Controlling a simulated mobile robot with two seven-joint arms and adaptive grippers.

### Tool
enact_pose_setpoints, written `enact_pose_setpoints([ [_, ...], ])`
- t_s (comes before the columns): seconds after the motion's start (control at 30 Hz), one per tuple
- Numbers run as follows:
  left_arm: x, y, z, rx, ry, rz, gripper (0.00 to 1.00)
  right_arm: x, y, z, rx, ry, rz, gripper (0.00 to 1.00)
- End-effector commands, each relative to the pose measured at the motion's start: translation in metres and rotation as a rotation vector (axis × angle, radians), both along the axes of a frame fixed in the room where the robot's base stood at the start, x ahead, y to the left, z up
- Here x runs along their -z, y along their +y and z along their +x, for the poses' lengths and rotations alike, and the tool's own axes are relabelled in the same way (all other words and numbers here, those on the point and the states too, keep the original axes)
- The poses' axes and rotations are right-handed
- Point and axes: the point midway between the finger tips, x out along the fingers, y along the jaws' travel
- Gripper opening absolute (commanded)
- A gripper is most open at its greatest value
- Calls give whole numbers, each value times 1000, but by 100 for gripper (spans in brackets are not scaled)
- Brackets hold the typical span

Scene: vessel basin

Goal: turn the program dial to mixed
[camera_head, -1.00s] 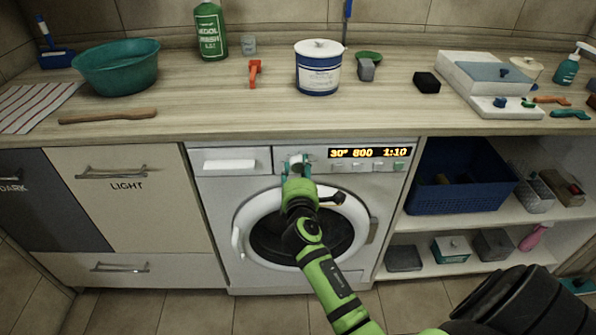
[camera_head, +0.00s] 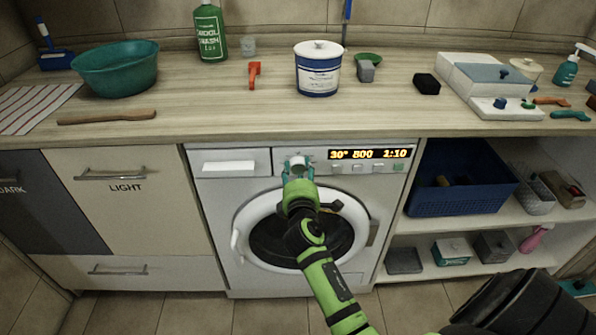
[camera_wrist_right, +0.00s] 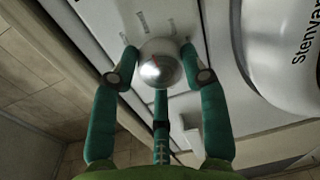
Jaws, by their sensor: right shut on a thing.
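The program dial (camera_head: 297,161) is a round silvery knob on the front panel of the white washing machine (camera_head: 215,215), left of the lit display (camera_head: 369,154). The display reads 30°, 800 and 1:10. My right gripper (camera_head: 298,170) is at the dial, with its teal fingers on either side. In the right wrist view the fingers (camera_wrist_right: 160,66) are shut on the shiny dial (camera_wrist_right: 158,72), which has a small red mark. Printed labels surround the dial there but are too blurred to read. My left gripper is not in view.
The round door (camera_head: 243,212) lies below the dial, behind my right arm. Small buttons (camera_head: 378,168) sit under the display. The worktop (camera_head: 200,110) above holds a teal basin (camera_head: 117,68) and a white-and-blue tub (camera_head: 318,70). Open shelves with a blue basket (camera_head: 455,190) stand right.

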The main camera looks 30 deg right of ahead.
Motion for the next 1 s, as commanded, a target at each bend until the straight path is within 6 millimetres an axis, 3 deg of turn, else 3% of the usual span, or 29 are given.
enact_pose_setpoints([
  [0.03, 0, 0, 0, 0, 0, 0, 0, -8, -7, 0, 12, -11, -11, 49],
  [0.1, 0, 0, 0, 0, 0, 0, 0, -8, -6, 0, 11, -10, -11, 69],
  [0.53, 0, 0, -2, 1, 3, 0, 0, -1, 2, -8, 4, -1, -3, 69],
  [1.0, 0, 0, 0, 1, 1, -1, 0, -8, 48, -85, 8, -1, -3, 69],
])
